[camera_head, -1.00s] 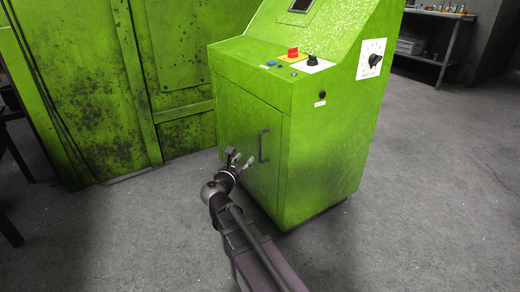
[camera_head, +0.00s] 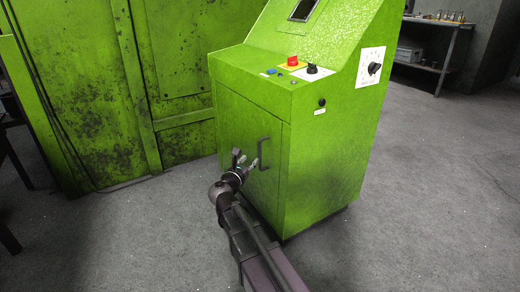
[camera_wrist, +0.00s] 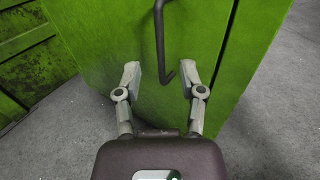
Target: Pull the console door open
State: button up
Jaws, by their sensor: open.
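The green console (camera_head: 330,150) stands in the middle of the head view, with its door (camera_head: 240,130) on the front left face; the door looks shut. A dark vertical bar handle (camera_head: 262,153) is fixed near the door's right edge. My gripper (camera_head: 245,161) is open, low in front of the door and just left of the handle. In the wrist view the handle (camera_wrist: 160,40) runs down from the top edge, and its bent lower end lies between and beyond my open fingertips (camera_wrist: 161,73). I see no finger touching it for certain.
A large green, stained machine panel (camera_head: 100,90) stands to the left. The console top carries a red button (camera_head: 292,61) and a dark knob (camera_head: 312,69). A metal shelf table (camera_head: 435,50) stands at the back right. Grey floor (camera_head: 430,200) is clear at the right.

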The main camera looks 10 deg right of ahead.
jog(key=x, duration=0.9)
jog(key=shift+w+d, duration=0.2)
grip_shut()
